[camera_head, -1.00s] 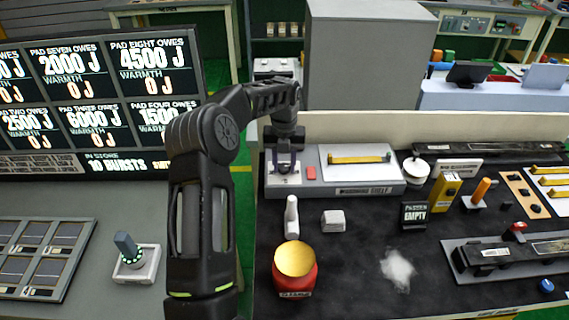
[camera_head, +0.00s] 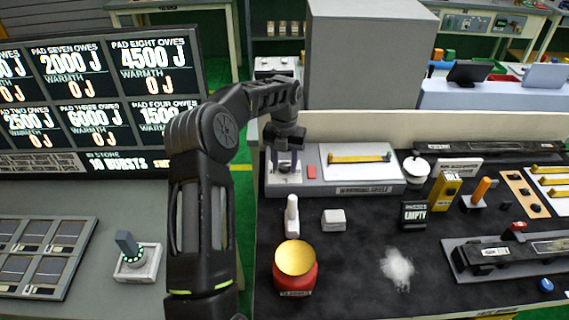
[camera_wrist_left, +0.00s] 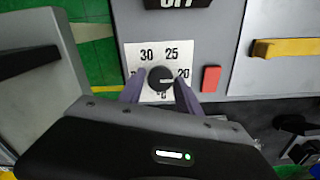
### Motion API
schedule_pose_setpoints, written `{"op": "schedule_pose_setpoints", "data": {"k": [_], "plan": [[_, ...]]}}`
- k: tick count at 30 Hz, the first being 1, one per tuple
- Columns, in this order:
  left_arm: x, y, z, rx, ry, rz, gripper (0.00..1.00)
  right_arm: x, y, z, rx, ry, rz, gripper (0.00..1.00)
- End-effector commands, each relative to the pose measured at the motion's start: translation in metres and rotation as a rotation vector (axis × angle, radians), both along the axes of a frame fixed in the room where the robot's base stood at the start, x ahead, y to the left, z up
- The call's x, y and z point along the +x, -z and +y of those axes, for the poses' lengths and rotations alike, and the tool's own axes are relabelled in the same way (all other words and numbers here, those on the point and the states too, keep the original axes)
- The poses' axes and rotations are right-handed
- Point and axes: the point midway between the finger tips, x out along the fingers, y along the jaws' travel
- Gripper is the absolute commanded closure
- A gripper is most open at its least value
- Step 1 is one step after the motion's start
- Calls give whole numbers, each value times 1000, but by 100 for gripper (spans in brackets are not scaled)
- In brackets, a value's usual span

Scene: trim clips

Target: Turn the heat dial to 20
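The heat dial (camera_wrist_left: 160,79) is a small round black knob on a white plate (camera_wrist_left: 134,53) marked 30, 25 and 20, in the left wrist view. A thin light mark shows on the knob, pointing roughly right, towards the 20 side. My left gripper (camera_wrist_left: 159,92) has its two purple-grey fingers on either side of the knob, with visible gaps between fingers and knob. In the head view my left gripper (camera_head: 284,164) is over the left end of the grey warming shelf (camera_head: 398,188). The fingers partly hide the lower numbers. My right gripper is not in view.
A red button (camera_wrist_left: 211,79) sits just right of the dial plate. A yellow handle (camera_head: 358,158) lies across the shelf's white panel.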

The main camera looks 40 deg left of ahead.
Motion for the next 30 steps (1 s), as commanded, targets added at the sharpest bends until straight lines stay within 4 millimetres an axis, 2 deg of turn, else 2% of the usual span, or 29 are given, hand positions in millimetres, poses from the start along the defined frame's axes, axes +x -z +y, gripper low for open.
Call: {"op": "schedule_pose_setpoints", "data": {"k": [5,16,30], "plan": [[0,1,0,-1,-1,2,45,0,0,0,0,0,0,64],[0,-5,0,-1,-2,2,45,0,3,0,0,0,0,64],[0,-71,0,0,-1,0,45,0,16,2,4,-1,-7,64]]}}
